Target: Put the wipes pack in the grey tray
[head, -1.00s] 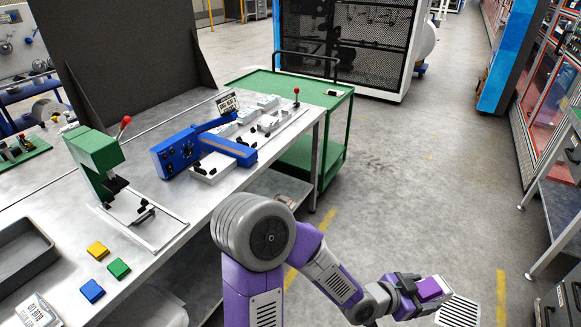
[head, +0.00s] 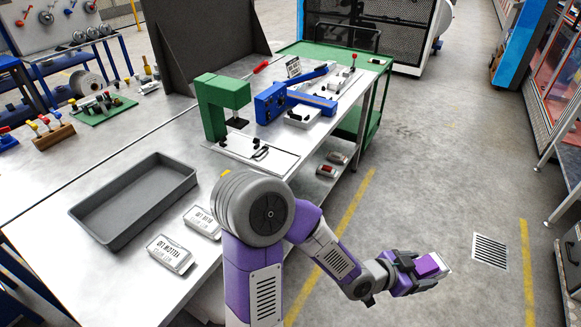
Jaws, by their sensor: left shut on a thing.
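The grey tray (head: 135,203) is a shallow, empty rectangular tray on the near left of the bench. My left gripper (head: 422,266) is out over the floor, to the right of the bench and well apart from the tray. It is shut on a purple block-like pack with a pale end face, which looks like the wipes pack (head: 431,265). The dark jaws hide part of it. My right gripper is not in view.
Two white labelled packs (head: 170,254) lie on the bench (head: 60,265) right of the tray. A green press (head: 222,103) and a blue device (head: 272,102) stand farther back. My left arm covers part of the bench edge. The floor around the gripper is clear.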

